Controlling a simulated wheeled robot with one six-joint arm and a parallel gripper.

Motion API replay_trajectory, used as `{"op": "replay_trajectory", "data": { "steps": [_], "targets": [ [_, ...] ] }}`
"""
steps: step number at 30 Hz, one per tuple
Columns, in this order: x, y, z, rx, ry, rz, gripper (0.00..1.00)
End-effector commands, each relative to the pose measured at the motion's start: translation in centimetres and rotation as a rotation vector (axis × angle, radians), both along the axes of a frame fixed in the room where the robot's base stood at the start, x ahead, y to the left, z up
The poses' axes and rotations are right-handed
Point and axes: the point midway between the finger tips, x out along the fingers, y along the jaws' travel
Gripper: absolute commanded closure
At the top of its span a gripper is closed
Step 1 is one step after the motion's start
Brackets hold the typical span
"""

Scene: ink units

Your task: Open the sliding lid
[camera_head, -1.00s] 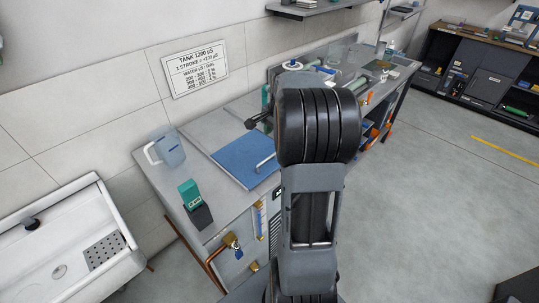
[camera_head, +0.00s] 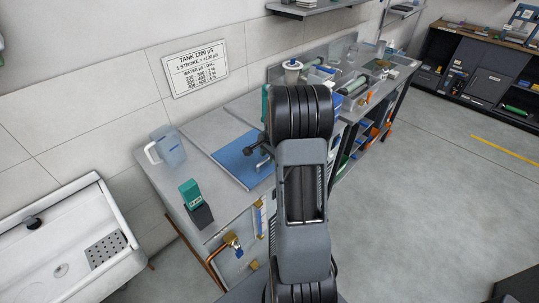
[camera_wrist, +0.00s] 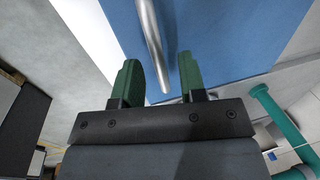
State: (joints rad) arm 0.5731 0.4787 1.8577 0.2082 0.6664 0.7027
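The sliding lid is a flat blue panel (camera_head: 234,160) set in the grey bench top. It fills much of the upper wrist view (camera_wrist: 235,38). A grey metal bar handle (camera_wrist: 150,35) stands on the lid, and it also shows partly in the head view (camera_head: 264,163). My gripper (camera_wrist: 158,60) is open, with its two green fingers apart. I see no clear contact, and the depth is hard to tell. In the head view my arm hides part of the lid.
A clear jug (camera_head: 167,147) and a teal device on a dark stand (camera_head: 190,190) stand on the bench's left part. A sink (camera_head: 62,245) is at the left. A teal pipe (camera_wrist: 280,120) is at the right in the wrist view. Open floor lies to the right.

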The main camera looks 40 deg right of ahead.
Motion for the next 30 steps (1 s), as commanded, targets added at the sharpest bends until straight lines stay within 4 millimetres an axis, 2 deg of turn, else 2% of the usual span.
{"op": "replay_trajectory", "data": {
  "steps": [6,18,30],
  "targets": [
    [0.01,0.02,-0.01,0.000,0.000,0.001,0.64],
    [0.00,0.01,0.02,0.000,0.000,0.001,1.00],
    [0.19,-0.01,0.05,0.000,-0.001,0.003,1.00]
  ]
}}
